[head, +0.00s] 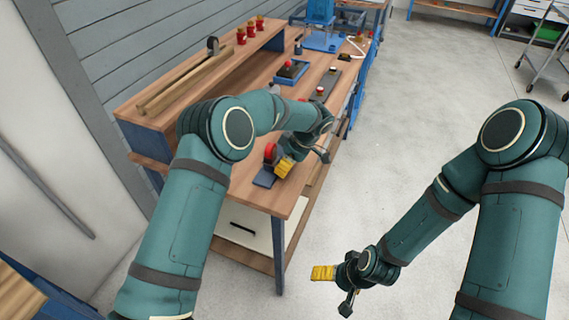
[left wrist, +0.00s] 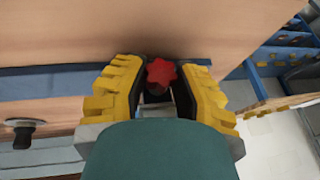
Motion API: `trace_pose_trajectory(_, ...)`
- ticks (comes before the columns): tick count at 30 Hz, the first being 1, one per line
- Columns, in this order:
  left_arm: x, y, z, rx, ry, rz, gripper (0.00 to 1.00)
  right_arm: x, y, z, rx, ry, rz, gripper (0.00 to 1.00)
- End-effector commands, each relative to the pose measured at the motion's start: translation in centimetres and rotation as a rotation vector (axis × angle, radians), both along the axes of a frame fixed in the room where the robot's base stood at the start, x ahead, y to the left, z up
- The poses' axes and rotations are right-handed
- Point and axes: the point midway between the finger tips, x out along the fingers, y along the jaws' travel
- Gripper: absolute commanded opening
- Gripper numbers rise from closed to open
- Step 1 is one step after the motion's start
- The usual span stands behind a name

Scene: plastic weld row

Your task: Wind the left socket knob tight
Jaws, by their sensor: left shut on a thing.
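A red lobed knob (left wrist: 161,72) shows between the yellow-padded fingers of my left gripper (left wrist: 160,95) in the left wrist view, with a dark part below it. In the head view the red knob (head: 270,150) stands over a dark blue base (head: 265,178) near the bench's front end. My left gripper (head: 284,166) is at this knob and shut on it. Its fingers hide part of the knob's mount. My right gripper (head: 324,275) hangs over the floor, away from the bench. Only one yellow pad shows clearly, so its opening cannot be judged.
The wooden bench (head: 262,196) runs away from me. A blue-based device (head: 291,70) and a dark plate (head: 320,94) with red tops stand further back. Several red pieces (head: 251,29) and a wooden rail (head: 180,83) sit on the raised shelf.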

Motion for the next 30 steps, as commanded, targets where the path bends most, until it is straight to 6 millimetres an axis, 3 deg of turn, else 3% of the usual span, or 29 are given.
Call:
trace_pose_trajectory(7, 0.03, 0.07, -0.18, 0.035, 0.109, 0.0, 0.0, -0.13, 0.02, 0.68, 0.0, 0.004, 0.001, 0.88)
trace_pose_trajectory(18, -0.04, 0.09, -0.24, 0.041, 0.126, 0.0, 0.0, -0.16, 0.01, 0.68, 0.001, 0.004, 0.0, 0.88)
trace_pose_trajectory(19, -0.04, 0.09, -0.25, 0.041, 0.126, 0.0, 0.34, -0.15, 0.02, 0.68, 0.0, 0.004, 0.001, 0.88)
trace_pose_trajectory(21, -0.04, 0.08, -0.23, 0.039, 0.125, 0.0, 0.59, -0.14, 0.02, 0.68, 0.0, 0.004, 0.001, 0.88)
trace_pose_trajectory(30, 0.02, 0.02, -0.12, 0.038, 0.122, -0.001, 0.6, -0.14, 0.01, 0.69, 0.0, 0.004, 0.001, 0.88)
